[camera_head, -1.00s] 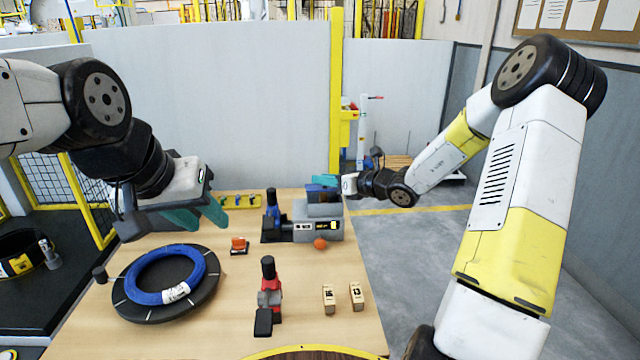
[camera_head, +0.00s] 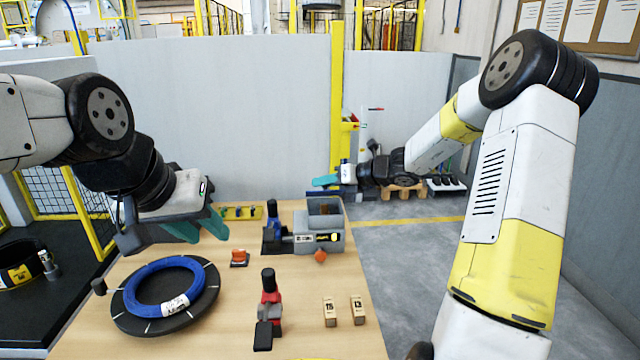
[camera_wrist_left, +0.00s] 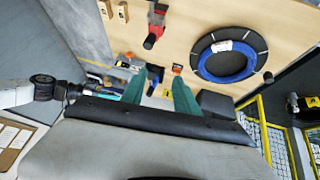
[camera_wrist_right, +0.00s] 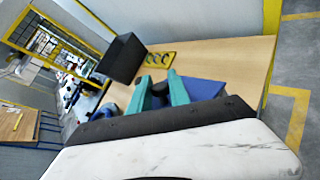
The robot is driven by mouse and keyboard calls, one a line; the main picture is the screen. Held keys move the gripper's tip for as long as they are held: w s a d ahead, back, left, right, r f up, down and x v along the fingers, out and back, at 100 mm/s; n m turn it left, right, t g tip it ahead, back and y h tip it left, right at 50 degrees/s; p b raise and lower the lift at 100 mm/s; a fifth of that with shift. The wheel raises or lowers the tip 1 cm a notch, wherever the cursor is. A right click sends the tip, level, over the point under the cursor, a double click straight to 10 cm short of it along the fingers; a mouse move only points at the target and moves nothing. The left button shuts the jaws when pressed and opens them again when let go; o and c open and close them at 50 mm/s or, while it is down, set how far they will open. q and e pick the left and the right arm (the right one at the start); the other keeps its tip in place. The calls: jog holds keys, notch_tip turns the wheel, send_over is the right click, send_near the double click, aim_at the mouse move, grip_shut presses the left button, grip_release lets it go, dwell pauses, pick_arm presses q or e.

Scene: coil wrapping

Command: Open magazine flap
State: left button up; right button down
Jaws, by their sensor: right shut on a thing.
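The magazine is a grey box (camera_head: 331,236) at the back right of the table in the head view, with its top open and its hollow inside showing. My right gripper (camera_head: 326,181) is above and behind its right side, with teal fingers close together. It is shut on what appears to be the blue flap (camera_wrist_right: 203,88), which shows beside the fingers in the right wrist view; the grip itself is partly hidden. My left gripper (camera_head: 203,226) hangs over the back left of the table. Its teal fingers (camera_wrist_left: 160,88) are apart with nothing between them.
A blue coil (camera_head: 143,284) lies on a black round plate at the left. A red-and-black tool (camera_head: 270,300), two small numbered blocks (camera_head: 343,311) and an orange item (camera_head: 239,258) are on the table. A blue tool (camera_head: 272,225) stands beside the magazine.

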pick_arm(q)
jog(key=shift+f, duration=0.2)
jog(key=c, duration=0.6)
jog(key=f+m+y, duration=0.1)
jog(key=a+f+m+g, duration=0.1)
jog(key=m, duration=0.1)
jog(key=w+a+f+m+y, duration=0.1)
jog(key=f, duration=0.1)
jog(key=shift+w+g+y, duration=0.1)
jog(key=shift+g+y, duration=0.2)
jog(key=shift+g, duration=0.1)
grip_shut()
jog(key=w+f+m+t+y, duration=0.1)
jog(key=w+f+m+y, duration=0.2)
jog(key=w+m+y, duration=0.55)
jog(key=w+d+f+m+t+h, duration=0.1)
jog(key=w+d+m+t+h, duration=0.2)
jog(key=w+d+m+t, duration=0.7)
jog(key=d+f+m+g+h, duration=0.1)
jog(key=d+f+m+h, duration=0.15)
jog(key=d+m, duration=0.4)
jog(key=d+f+m+g+h, duration=0.1)
jog(key=d+f+m+h, duration=0.15)
jog(key=d+m, duration=0.45)
jog(key=w, duration=1.1)
jog(key=shift+d+r+n+h, duration=0.3)
jog(key=shift+d+r+h, duration=0.05)
jog(key=shift+d+h, duration=0.1)
